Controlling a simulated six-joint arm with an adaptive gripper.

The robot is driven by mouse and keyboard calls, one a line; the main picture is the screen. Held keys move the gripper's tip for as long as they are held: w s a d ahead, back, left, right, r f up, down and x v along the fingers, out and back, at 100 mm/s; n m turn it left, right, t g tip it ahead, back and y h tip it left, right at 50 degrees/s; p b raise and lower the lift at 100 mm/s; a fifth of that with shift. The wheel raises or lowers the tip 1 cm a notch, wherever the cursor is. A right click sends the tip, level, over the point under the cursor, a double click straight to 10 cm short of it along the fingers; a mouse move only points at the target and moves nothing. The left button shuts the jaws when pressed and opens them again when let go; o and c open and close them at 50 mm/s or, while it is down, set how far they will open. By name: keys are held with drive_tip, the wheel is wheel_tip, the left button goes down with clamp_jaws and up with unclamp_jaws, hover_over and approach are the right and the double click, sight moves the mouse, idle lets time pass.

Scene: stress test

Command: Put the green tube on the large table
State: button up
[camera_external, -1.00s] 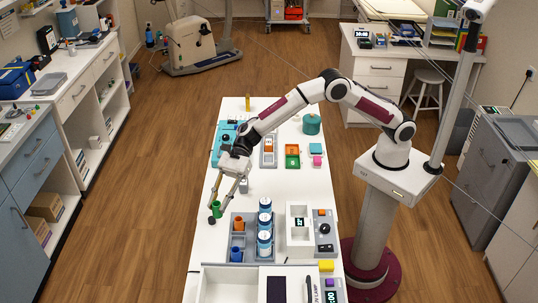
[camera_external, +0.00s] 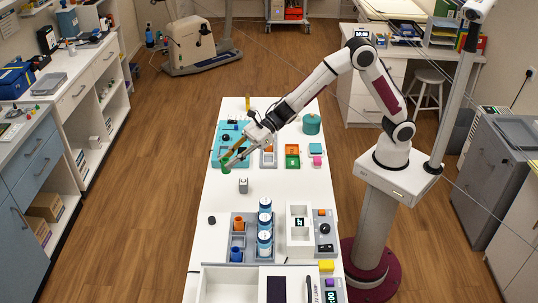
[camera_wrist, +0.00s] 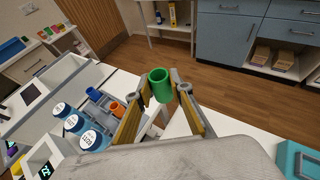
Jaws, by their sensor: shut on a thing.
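The green tube (camera_external: 226,167) is held between the fingertips of my gripper (camera_external: 229,160), which is shut on it. In the wrist view the green tube (camera_wrist: 161,88) stands with its open top end up between the two fingers of my gripper (camera_wrist: 164,92). The large table (camera_external: 285,188) is the long white one in the middle. In the external view the tube shows in front of the lower edge of the teal tray; its height above the table is hard to tell.
The teal tray (camera_external: 217,150) lies on the left of the table. A small grey block (camera_external: 243,186) and a dark round piece (camera_external: 212,220) stand nearer. The table between is mostly clear.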

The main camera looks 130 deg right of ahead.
drive_tip(key=s+d+r+m+g+h, duration=0.1)
drive_tip(key=s+r+m+h, duration=0.2)
drive_tip(key=s, duration=1.1)
drive_tip(key=s+d+r+m+g+h, duration=0.1)
drive_tip(key=s+r, duration=0.4)
drive_tip(key=s, duration=0.9)
drive_tip(key=m+g+h, duration=0.1)
drive_tip(key=m+h, duration=0.1)
drive_tip(key=shift+h, duration=0.4)
drive_tip(key=shift+a, duration=0.1)
